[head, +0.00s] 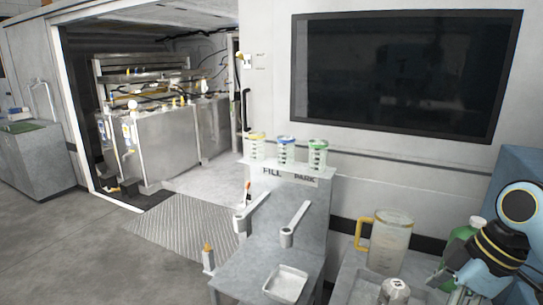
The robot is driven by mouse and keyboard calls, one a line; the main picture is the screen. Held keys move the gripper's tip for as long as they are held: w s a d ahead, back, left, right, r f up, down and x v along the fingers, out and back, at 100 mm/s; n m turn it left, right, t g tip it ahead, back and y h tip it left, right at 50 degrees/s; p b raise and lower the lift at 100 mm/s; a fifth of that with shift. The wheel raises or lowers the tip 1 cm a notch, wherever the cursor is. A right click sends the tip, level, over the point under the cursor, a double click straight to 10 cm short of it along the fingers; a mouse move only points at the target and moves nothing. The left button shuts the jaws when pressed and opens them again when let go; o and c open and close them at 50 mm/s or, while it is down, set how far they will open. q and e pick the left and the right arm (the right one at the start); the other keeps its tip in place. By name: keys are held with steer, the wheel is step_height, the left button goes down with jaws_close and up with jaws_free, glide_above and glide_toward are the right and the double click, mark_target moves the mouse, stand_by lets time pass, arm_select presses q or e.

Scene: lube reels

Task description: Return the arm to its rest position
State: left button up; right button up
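My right arm comes in at the lower right edge, with a blue and white joint and a black wrist. The dark end of my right gripper (447,279) is small and partly hidden near a green bottle (474,229); I cannot tell whether its fingers are open or shut, or whether it touches the bottle. My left arm and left gripper are not in view.
A clear jug with a yellow handle (391,243) and a metal can (393,292) stand on the right bench. A grey stand (262,267) holds a white tray (286,283) and two levers. Three capped cups (286,151) sit on its shelf. Open floor lies at left.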

steer(key=s+r+m+t+h, duration=0.15)
steer(key=s+m+h, duration=0.25)
steer(key=s+m, duration=1.25)
steer(key=s+d+f+n+b, duration=0.1)
steer(key=s+f+n+b, duration=0.15)
steer(key=f, duration=0.85)
steer(key=s+d+f+n+b, duration=0.1)
steer(key=f+b, duration=0.3)
steer(key=f, duration=0.8)
steer(key=s+f+n+b, duration=0.1)
steer(key=s+f+b, duration=0.15)
steer(key=f, duration=0.85)
steer(key=s+f+b, duration=0.3)
steer(key=s+f, duration=0.3)
steer(key=f, duration=0.3)
steer(key=s+d+f+g+b, duration=0.1)
steer(key=s+f+b, duration=0.2)
steer(key=s+f, duration=0.3)
steer(key=s+f+g+b, duration=0.1)
steer(key=s+f+b, duration=0.3)
steer(key=f, duration=0.8)
steer(key=shift+s+d+f, duration=0.2)
steer(key=shift+s+d, duration=0.05)
steer(key=shift+s, duration=1)
